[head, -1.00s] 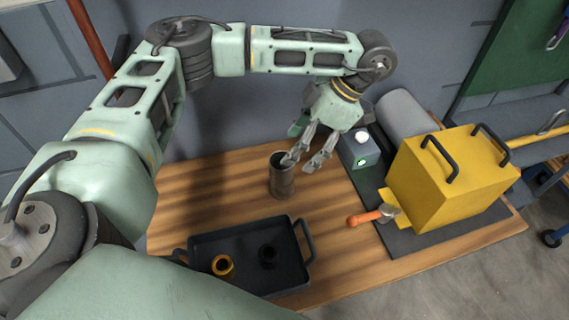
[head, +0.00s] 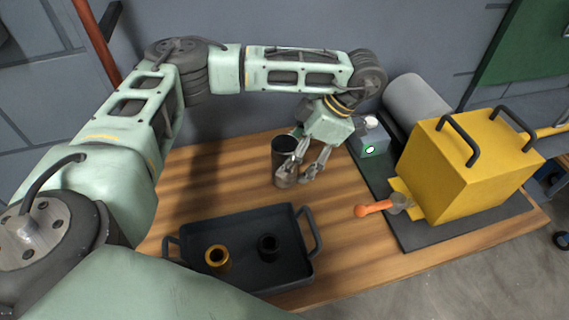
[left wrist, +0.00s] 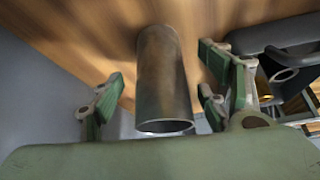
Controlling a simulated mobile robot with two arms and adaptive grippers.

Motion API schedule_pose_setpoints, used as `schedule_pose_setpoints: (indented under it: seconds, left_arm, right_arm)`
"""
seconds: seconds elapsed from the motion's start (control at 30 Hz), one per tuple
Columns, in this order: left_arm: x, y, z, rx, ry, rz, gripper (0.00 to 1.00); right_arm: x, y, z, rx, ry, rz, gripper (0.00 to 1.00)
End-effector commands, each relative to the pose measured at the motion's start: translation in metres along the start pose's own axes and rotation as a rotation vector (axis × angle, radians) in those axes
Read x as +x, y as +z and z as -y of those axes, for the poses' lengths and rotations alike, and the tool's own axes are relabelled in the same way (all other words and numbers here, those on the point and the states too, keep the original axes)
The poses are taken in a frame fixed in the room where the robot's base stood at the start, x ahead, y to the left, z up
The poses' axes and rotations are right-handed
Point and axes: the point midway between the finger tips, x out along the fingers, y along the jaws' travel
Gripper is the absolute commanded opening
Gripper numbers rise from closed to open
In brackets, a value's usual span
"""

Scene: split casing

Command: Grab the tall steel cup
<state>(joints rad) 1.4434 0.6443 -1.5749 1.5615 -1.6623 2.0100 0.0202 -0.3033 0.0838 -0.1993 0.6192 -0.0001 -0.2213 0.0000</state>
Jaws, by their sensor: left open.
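The tall steel cup (head: 285,150) stands upright on the wooden table, behind the black tray in the head view. My left gripper (head: 295,180) is open, pointing down at the cup's right side, and its fingers cover part of the cup's lower half. In the left wrist view the cup (left wrist: 163,80) lies between the open fingers of the left gripper (left wrist: 160,98), with a visible gap on each side. I cannot tell whether any finger touches it. My right gripper does not show.
A black tray (head: 240,222) with a brass ring (head: 217,259) and a black ring (head: 268,247) stands in front.

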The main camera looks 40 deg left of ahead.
Motion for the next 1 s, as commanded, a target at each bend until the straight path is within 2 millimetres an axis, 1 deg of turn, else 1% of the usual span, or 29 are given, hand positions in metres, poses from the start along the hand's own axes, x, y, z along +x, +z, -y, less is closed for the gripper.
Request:
schedule_pose_setpoints:
  seconds: [0.03, 0.1, 0.23, 0.37, 0.57, 1.0]
  left_arm:
    - [0.009, -0.001, 0.001, 0.001, -0.004, -0.002, 0.69]
    - [0.019, -0.001, 0.001, 0.0, -0.005, -0.002, 0.69]
    - [0.035, 0.0, 0.001, 0.001, -0.003, -0.001, 0.69]
    - [0.042, 0.0, 0.0, 0.0, -0.002, -0.001, 0.69]
    - [0.042, 0.0, 0.0, 0.0, 0.0, 0.0, 0.69]
    - [0.042, 0.0, 0.0, 0.0, 0.0, 0.0, 0.31]
  right_arm:
    - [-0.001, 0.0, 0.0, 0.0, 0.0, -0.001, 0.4]
    - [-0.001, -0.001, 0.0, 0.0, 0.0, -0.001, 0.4]
    - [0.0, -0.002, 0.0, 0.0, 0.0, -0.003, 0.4]
    - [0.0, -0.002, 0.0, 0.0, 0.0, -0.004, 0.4]
    - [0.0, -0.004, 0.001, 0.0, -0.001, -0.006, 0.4]
    - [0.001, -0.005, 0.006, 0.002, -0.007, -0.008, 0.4]
